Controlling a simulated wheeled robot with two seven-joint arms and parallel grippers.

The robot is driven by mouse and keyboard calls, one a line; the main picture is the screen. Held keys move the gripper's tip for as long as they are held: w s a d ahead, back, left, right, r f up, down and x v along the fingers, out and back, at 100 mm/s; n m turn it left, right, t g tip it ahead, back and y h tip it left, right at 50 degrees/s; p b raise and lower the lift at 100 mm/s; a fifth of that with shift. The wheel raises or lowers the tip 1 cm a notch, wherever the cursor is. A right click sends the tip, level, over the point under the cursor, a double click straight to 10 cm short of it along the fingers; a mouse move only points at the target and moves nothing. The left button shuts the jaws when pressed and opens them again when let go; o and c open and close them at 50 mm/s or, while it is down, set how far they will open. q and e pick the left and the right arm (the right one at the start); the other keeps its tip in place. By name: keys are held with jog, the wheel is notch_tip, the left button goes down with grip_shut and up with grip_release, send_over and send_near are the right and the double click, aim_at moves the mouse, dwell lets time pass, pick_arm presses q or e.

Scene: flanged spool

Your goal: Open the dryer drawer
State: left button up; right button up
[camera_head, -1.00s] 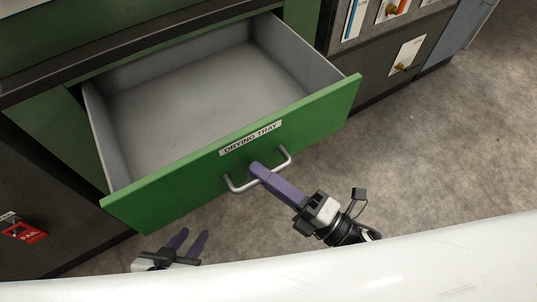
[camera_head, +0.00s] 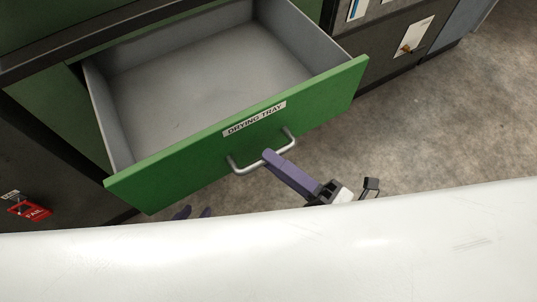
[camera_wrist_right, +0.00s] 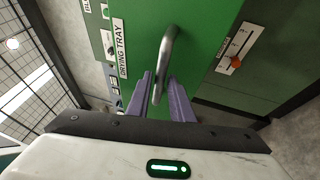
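The dryer drawer (camera_head: 240,140) has a green front and a grey inside. It stands pulled well out of the green cabinet and is empty. Its label reads "DRYING TRAY", also seen in the right wrist view (camera_wrist_right: 119,48). A silver bar handle (camera_head: 246,170) runs across the front.
Open grey floor (camera_head: 450,120) lies to the right. A white surface fills the bottom of the head view.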

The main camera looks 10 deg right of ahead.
pick_arm(q)
jog(key=shift+f, duration=0.15)
pick_arm(e)
jog(key=v, duration=0.8)
pick_arm(q)
jog(key=shift+s, duration=0.1)
pick_arm(e)
jog(key=shift+s, duration=0.15)
